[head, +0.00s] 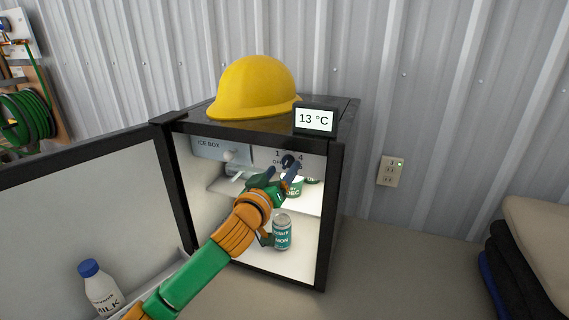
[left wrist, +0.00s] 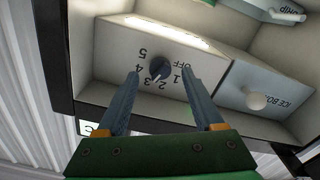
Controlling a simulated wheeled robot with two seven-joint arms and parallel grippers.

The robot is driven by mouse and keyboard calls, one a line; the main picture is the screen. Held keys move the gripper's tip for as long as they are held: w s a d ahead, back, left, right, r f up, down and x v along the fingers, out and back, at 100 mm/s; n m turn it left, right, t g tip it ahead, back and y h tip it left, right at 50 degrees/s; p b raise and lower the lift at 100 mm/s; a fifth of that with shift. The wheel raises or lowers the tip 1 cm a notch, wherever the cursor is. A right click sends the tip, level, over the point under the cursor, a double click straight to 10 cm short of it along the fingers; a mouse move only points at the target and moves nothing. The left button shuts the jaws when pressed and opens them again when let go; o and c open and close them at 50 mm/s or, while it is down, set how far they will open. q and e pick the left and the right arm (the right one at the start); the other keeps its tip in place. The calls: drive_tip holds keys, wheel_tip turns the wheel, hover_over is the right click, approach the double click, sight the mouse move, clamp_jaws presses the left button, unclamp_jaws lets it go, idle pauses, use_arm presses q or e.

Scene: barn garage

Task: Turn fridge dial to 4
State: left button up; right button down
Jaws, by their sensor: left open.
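The mini fridge (head: 332,210) stands with its door open to the left. Its dial (left wrist: 159,68) is a dark round knob on a white panel marked OFF and 1 to 5, upside down in the left wrist view. In the head view the dial (head: 288,160) is partly covered by my gripper. I cannot tell which mark its pointer faces. My left gripper (left wrist: 161,73) is open, with its two blue fingers pointing at the dial, one to each side of it in the picture. I cannot tell whether they touch it. My right gripper is out of view.
A display (head: 315,119) on the fridge reads 13 °C, beside a yellow hard hat (head: 254,88). A can (head: 282,232) stands inside below my gripper. The ice box (head: 222,148) is left of the dial. A milk bottle (head: 100,287) sits in the door (head: 80,215).

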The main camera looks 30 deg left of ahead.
use_arm(q)
drive_tip(key=shift+x, duration=1.1)
drive_tip(key=shift+f, duration=0.1)
clamp_jaws()
drive_tip(key=shift+m+p, duration=0.3)
drive_tip(key=m+p, duration=0.1)
drive_tip(key=m, duration=0.2)
drive_tip(key=shift+m+p, duration=0.3)
drive_tip(key=shift+p, duration=0.05)
drive_tip(key=shift+a+m+p, duration=0.1)
drive_tip(key=shift+m+p, duration=0.75)
drive_tip(key=shift+m, duration=1.45)
